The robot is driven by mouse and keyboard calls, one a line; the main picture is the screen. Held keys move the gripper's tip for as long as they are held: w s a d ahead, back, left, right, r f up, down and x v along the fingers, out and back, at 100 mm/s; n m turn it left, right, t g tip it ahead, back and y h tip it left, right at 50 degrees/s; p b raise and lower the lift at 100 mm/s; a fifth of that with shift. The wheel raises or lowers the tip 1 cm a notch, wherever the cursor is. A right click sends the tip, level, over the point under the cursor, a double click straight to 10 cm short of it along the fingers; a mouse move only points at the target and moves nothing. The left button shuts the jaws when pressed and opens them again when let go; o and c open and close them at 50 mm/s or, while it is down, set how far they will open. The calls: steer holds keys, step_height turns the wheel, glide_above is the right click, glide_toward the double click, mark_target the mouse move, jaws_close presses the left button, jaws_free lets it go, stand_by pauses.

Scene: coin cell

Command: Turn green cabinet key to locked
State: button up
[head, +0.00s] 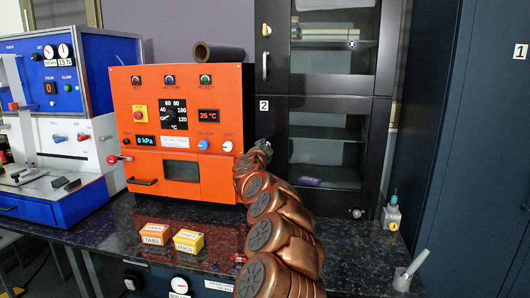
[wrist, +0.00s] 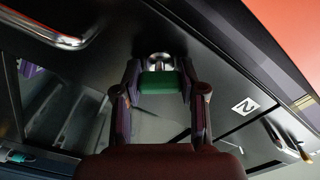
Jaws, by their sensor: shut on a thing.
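The green key (wrist: 158,83) shows in the wrist view in front of a round silver lock (wrist: 159,60) on the dark cabinet (wrist: 205,55). My gripper (wrist: 160,76) is shut on the key's green head, with one finger on each side. The head lies flat across the picture; I cannot tell which lock position this is. In the head view, the dark glass-fronted cabinet (head: 335,103) marked 2 stands behind my copper arm. My gripper (head: 263,147) is small there beside the orange oven, and the key is hidden.
The orange oven (head: 190,95) stands close to the left of my gripper. Orange and yellow boxes (head: 188,241) sit on the dark speckled bench (head: 120,225). A silver handle (wrist: 45,28) shows in the wrist view.

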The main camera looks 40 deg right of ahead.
steer(key=m+b, duration=0.2)
steer(key=m, duration=0.3)
steer(key=shift+a+f+m, duration=0.1)
steer(key=shift+f+m, duration=0.05)
steer(key=shift+m, duration=0.85)
steer(key=o, duration=1.2)
steer(key=shift+c, duration=0.2)
steer(key=v, duration=1.2)
